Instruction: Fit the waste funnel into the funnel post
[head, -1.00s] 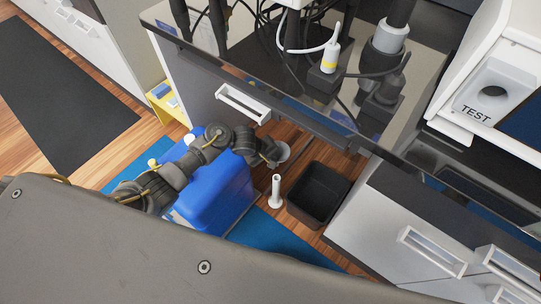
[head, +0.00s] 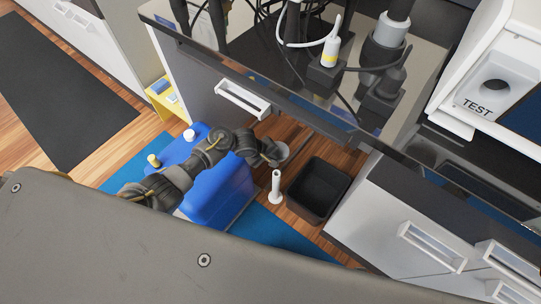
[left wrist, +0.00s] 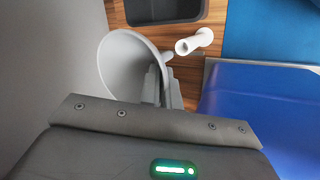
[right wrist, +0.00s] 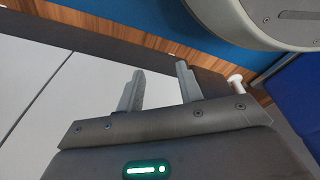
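The waste funnel (left wrist: 120,65), a light grey cone, is held by my left gripper (left wrist: 163,88), whose fingers are closed at its side in the left wrist view. In the head view, my left gripper (head: 272,155) holds the funnel (head: 283,151) low over the floor, behind the funnel post. The funnel post (head: 276,188) is a white upright tube on a round base. It also shows in the left wrist view (left wrist: 190,45), beside the funnel and apart from it. My right gripper (right wrist: 160,88) is open and empty; the post (right wrist: 236,83) shows beyond its right finger.
A black bin (head: 318,188) stands right of the post. A blue canister (head: 218,190) stands left of it on a blue mat (head: 268,232). A drawer cabinet (head: 205,85) and a counter lie behind; more drawers (head: 400,235) are at the right.

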